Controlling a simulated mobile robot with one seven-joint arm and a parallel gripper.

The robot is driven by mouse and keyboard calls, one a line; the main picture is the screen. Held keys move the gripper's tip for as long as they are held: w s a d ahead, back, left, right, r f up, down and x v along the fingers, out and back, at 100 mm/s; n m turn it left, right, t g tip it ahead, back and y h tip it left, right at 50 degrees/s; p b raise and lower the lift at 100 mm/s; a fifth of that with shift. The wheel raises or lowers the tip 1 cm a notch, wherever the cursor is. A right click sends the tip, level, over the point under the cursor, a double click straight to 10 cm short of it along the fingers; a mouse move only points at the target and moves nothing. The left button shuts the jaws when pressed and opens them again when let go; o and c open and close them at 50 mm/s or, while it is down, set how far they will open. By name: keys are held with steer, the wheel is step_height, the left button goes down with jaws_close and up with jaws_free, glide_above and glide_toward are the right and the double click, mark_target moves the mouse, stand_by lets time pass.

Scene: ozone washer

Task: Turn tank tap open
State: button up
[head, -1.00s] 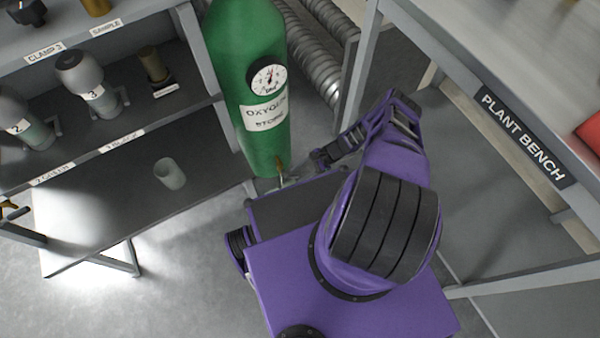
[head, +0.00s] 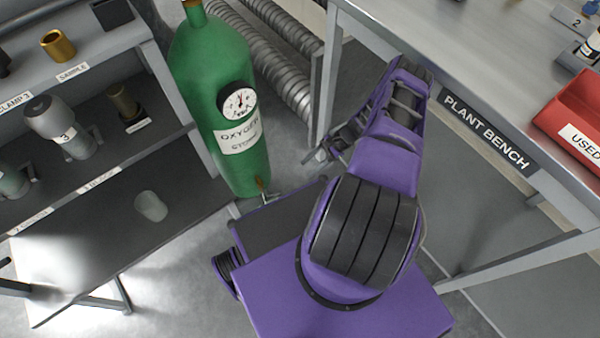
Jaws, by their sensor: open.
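The green oxygen tank (head: 215,85) stands upright left of my arm, with a round white gauge (head: 238,101) and a label reading OXYGEN STORE. A small brass tap (head: 262,185) sits low on its right side, with a pale lever (head: 270,198) at its lower end. The tap is small here, so its exact setting is unclear. My gripper (head: 317,156) is open, to the right of and above the tap in the picture, and apart from it. My wrist partly hides the gripper; I see nothing held.
Ribbed metal ducts (head: 275,65) run behind the tank. The plant bench (head: 455,45), with a red USED bin (head: 575,115), stands at right, its leg close to my gripper. A shelf rack (head: 90,225) with several containers and a pale cup (head: 151,206) is at left.

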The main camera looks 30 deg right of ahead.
steer(key=shift+s+d+r, duration=0.1)
steer(key=shift+d+r, duration=0.35)
steer(key=shift+a, duration=0.2)
steer(key=c, duration=0.4)
steer(key=a+h, duration=0.1)
steer(key=a, duration=0.1)
steer(key=w+a+g+h, duration=0.1)
steer(key=a+h, duration=0.1)
steer(key=a, duration=0.1)
steer(key=shift+w, duration=0.15)
jaws_close()
steer(key=h+p, duration=0.1)
steer(key=h, duration=0.4)
glide_toward(279, 192)
steer(key=shift+n+h, duration=0.4)
steer(key=shift+n, duration=0.1)
steer(key=f+b, duration=0.1)
steer(key=f, duration=0.3)
steer(key=a+f+b, duration=0.1)
steer(key=shift+f+b, duration=0.35)
steer(key=shift+f, duration=0.05)
